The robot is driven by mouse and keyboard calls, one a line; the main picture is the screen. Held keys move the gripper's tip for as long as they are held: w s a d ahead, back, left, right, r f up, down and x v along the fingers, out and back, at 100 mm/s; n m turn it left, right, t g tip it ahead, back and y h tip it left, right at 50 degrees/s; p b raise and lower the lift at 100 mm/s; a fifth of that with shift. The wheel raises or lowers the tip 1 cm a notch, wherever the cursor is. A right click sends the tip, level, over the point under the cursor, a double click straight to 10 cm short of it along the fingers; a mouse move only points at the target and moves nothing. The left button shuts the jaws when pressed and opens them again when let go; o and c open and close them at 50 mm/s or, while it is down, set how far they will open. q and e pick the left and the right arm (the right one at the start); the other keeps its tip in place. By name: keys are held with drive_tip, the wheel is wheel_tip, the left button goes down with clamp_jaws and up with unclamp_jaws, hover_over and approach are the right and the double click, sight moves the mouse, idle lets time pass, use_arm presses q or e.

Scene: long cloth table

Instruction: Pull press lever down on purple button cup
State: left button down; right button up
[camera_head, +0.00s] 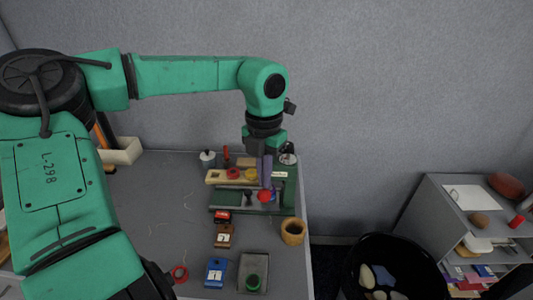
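A dark green press (290,190) stands at the right edge of the table. A red ball knob (264,196), which looks like the end of the press lever, shows at its front. My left gripper (264,182) points down from the green arm, directly above the red knob in the picture. A narrow purple-grey shape runs down from the gripper to the knob; I cannot tell whether it is the fingers or another part. Whether the gripper touches the knob is too small to tell. No purple button cup can be clearly made out. My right gripper is not in view.
A wooden rack (218,176) with red and yellow pieces lies left of the press. A brown cup (293,231), a blue numbered block (215,272) and a grey tray (267,262) are nearer. A black bin (400,250) stands right of the table. The table's left middle is mostly clear.

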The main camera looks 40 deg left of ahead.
use_arm(q)
drive_tip(key=r, duration=0.1)
drive_tip(key=r+p, duration=0.2)
drive_tip(key=shift+w+a+r, duration=0.15)
drive_tip(key=shift+w+r, duration=0.1)
drive_tip(key=shift+r, duration=0.1)
wheel_tip(320, 180, up, 5)
drive_tip(key=p, duration=0.4)
drive_tip(key=shift+w+a, duration=0.1)
drive_tip(key=shift+f, duration=0.1)
